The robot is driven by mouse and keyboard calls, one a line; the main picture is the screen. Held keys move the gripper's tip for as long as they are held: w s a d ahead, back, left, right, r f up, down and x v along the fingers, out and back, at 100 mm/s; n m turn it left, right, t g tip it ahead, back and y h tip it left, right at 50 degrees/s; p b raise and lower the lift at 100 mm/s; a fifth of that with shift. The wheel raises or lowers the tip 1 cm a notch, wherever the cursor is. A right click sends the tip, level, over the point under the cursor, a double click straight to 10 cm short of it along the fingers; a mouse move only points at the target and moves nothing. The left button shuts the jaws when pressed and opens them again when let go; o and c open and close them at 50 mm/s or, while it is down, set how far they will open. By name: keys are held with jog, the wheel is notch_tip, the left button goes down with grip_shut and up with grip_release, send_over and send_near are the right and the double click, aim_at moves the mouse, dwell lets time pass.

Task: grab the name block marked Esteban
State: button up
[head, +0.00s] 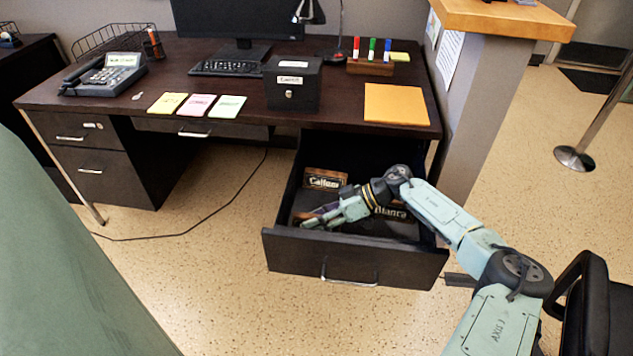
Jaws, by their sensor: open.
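The open drawer (357,258) under the right side of the desk holds wooden name blocks. One block (325,179) stands at the back left of the drawer; its lettering looks like "Callum". Another block (392,212), which reads "Bianca", lies further right, partly covered by my arm. I cannot read "Esteban" on any block; part of the drawer floor is hidden by my arm. My gripper (312,218) is open, reaching down into the left front of the drawer.
The dark desk (225,103) carries a phone (105,75), keyboard (228,67), black box (292,83), sticky notes, an orange envelope (396,104) and markers. A partition (484,100) stands right of the drawer. A black chair (597,305) is at the lower right. A cable crosses the floor.

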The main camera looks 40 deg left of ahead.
jog(key=shift+c, duration=0.5)
grip_shut()
